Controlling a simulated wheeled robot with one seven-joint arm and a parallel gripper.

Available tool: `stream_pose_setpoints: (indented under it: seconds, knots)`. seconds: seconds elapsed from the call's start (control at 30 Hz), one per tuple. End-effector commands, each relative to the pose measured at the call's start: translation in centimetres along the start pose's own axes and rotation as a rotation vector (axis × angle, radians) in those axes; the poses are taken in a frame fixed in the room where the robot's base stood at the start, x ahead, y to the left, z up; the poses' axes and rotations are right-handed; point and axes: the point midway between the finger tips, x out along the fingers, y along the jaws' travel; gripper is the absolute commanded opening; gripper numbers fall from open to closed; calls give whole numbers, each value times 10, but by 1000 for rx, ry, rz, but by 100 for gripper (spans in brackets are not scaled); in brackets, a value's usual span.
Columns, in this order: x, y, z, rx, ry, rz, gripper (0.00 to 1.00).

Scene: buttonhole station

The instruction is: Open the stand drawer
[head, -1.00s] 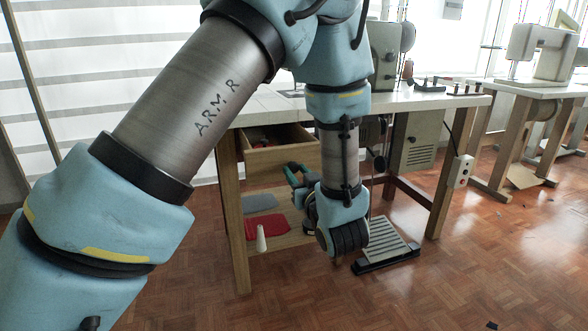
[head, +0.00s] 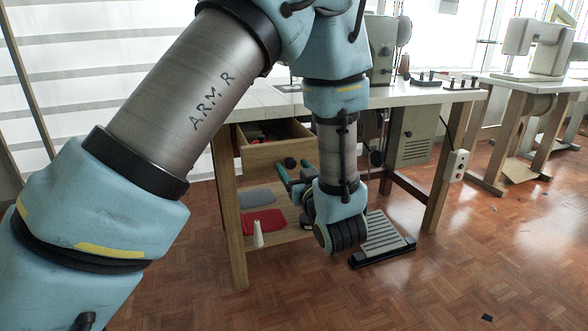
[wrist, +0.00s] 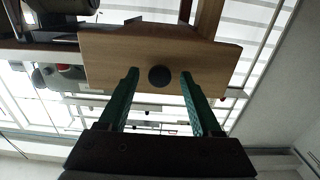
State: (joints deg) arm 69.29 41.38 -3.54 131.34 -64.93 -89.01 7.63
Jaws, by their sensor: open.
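The stand drawer (head: 262,154) is a light wooden box under the white table top. It stands pulled out, and its open top shows dark and red items inside. Its dark round knob (head: 290,162) is on the front. In the wrist view the drawer front (wrist: 215,62) fills the upper middle, with the knob (wrist: 160,76) centred between the green fingers. My gripper (wrist: 160,98) is open, with a finger on each side of the knob in the picture and a gap to each. In the head view my gripper (head: 290,178) is just below and in front of the knob, partly hidden by my wrist.
A slatted pedal (head: 385,238) lies on the floor to the right. Table legs (head: 228,215) flank the drawer. The floor in front is clear.

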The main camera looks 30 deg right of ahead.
Motion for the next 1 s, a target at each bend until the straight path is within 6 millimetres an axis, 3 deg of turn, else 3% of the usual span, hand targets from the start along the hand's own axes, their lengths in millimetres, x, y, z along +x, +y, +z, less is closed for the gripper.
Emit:
stream_pose_setpoints:
  seconds: [0.17,0.6,1.0]
  knots:
    - [-17,1,0,0,-1,4,66]
    - [-96,1,0,1,-1,3,66]
    - [-108,0,0,0,0,1,66]
